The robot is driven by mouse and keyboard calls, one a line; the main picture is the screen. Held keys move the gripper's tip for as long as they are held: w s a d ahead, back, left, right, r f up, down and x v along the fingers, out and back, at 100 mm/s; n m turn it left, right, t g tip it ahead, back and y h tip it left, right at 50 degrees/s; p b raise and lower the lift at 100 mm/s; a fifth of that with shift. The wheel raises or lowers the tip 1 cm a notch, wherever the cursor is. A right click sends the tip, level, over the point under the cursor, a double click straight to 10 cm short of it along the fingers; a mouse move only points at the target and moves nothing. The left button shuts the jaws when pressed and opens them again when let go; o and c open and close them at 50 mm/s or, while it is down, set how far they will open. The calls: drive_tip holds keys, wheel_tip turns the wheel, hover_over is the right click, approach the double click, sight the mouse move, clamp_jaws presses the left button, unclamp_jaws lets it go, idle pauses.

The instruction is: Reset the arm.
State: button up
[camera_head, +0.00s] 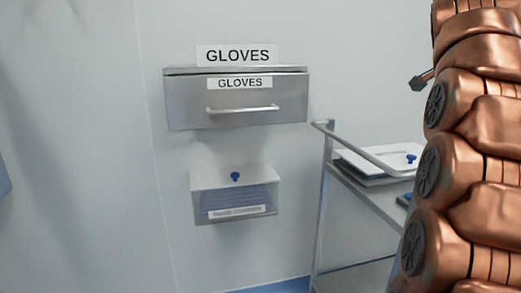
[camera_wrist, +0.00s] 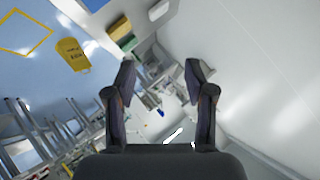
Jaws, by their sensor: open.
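My gripper (camera_wrist: 160,82) shows in the wrist view with its two dark fingers spread wide apart. It is open, and nothing is between the fingers. In the head view my copper-coloured arm fills the right edge, and the gripper itself is out of that view. The wrist view looks out over the room at a steep tilt.
A metal drawer (camera_head: 238,115) labelled GLOVES is on the wall, shut. Below it hangs a clear-fronted box (camera_head: 235,180) with a blue knob. A metal cart (camera_head: 372,190) with a tray stands beside my arm. A yellow floor sign (camera_wrist: 73,55) shows in the wrist view.

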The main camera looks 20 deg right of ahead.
drive_tip(key=w+a+f+n+y+p, duration=0.1)
drive_tip(key=w+a+n+p, duration=0.15)
drive_tip(key=a, duration=0.25)
drive_tip(key=w+a+f+n+y+p, duration=0.1)
drive_tip(key=a+n+y+p, duration=0.1)
drive_tip(key=a+p, duration=0.15)
drive_tip(key=w+a+n+y+p, duration=0.1)
drive_tip(key=w+a+n+p, duration=0.15)
drive_tip(key=a, duration=0.25)
drive_tip(key=s+a+f+n+g+y+p, duration=0.1)
drive_tip(key=s+a+f+n+p, duration=0.2)
drive_tip(key=a, duration=0.4)
drive_tip(key=a+f+n+y+p, duration=0.1)
drive_tip(key=a+n+y+p, duration=0.15)
drive_tip(key=a+p, duration=0.4)
drive_tip(key=s+a+f+n+g+y+p, duration=0.1)
drive_tip(key=s+a+f+n+g+p, duration=0.2)
drive_tip(key=s+a, duration=0.6)
drive_tip(key=s+a+f+n+g+y+p, duration=0.1)
drive_tip(key=s+a+f+n+g+p, duration=0.1)
drive_tip(key=s+a+n+p, duration=0.5)
drive_tip(key=s+a+f+p, duration=0.1)
drive_tip(key=s+a+p, duration=0.2)
drive_tip(key=s, duration=0.4)
drive_tip(key=shift+s+a+g, duration=0.25)
drive_tip(key=shift+g, duration=0.15)
drive_tip(key=shift+y, duration=0.25)
